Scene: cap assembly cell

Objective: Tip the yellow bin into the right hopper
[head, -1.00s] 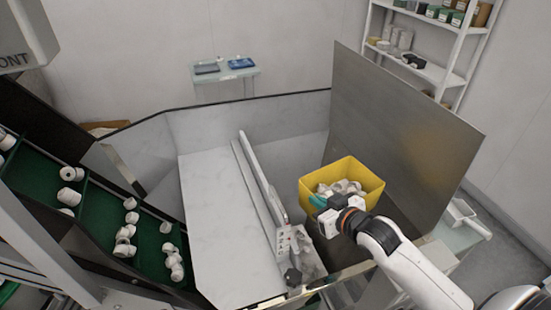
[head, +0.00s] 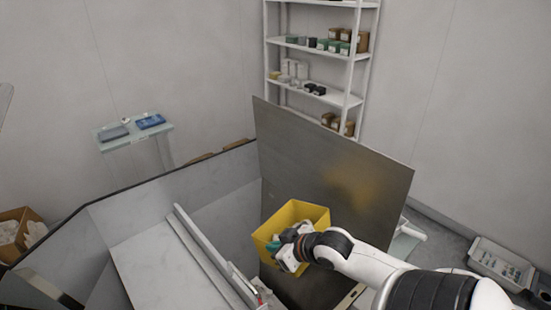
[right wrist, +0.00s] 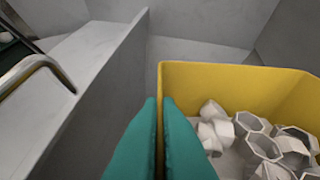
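The yellow bin (head: 310,213) is over the right compartment of the hopper, beside the upright steel plate (head: 345,180). In the right wrist view the yellow bin (right wrist: 235,80) holds several white caps (right wrist: 255,135). My right gripper (head: 278,245) is at the bin's left, near side. Its teal fingers (right wrist: 165,105) are close together on the bin's left wall, with the rim running down to them. In the head view the gripper hides much of the inside. I cannot tell the bin's exact tilt. My left gripper is out of view.
A long divider (head: 210,255) separates the hopper's left surface from the right compartment. Its wall is also close by the fingers in the right wrist view (right wrist: 110,85). Behind are a side table (head: 133,134) and a shelf rack (head: 335,98). A grey crate (head: 500,266) is on the right floor.

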